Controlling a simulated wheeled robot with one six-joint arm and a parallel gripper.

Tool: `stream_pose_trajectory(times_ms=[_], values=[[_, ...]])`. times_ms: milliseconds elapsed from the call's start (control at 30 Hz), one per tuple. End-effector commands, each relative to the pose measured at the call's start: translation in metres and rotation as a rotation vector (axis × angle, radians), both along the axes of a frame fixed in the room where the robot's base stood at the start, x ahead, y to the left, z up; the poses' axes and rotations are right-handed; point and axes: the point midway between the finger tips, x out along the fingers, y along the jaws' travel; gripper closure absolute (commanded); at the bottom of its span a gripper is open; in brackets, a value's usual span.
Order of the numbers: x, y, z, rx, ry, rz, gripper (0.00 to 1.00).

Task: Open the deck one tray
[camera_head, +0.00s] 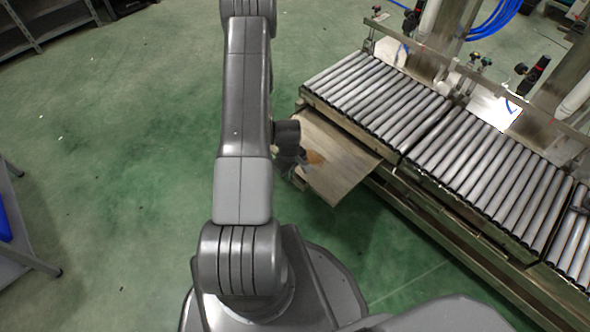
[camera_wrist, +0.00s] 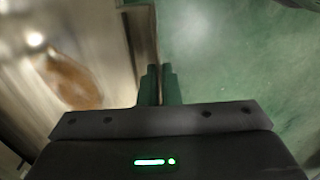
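The deck one tray (camera_head: 345,165) is a flat, brownish metal tray. It sticks out from under the left end of the roller conveyor, so it stands at least partly open. My gripper (camera_head: 291,172) is at the tray's outer edge, partly hidden by my arm. In the wrist view the tray (camera_wrist: 95,25) fills the left side, with its rim running down to my gripper (camera_wrist: 160,86). The two dark green fingers are close together with the thin rim seemingly between them. The exact contact is hard to see.
The roller conveyor (camera_head: 380,92) runs from upper middle to lower right. An orange-brown patch (camera_wrist: 68,82) shows on the tray; I cannot tell whether it is an object. Green floor (camera_head: 110,150) is clear to the left. Grey shelving (camera_head: 45,20) stands at the upper left.

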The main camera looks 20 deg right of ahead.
Motion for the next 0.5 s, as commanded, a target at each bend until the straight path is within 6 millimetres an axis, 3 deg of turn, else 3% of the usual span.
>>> stream_pose_trajectory(times_ms=[200, 333, 500], values=[[0.0008, -0.0005, 0.0006, -0.001, -0.001, 0.0, 1.0], [0.0007, -0.0007, 0.0005, -0.001, -0.001, 0.0, 0.75], [0.0005, -0.0007, 0.0003, -0.001, -0.001, 0.0, 0.75]])
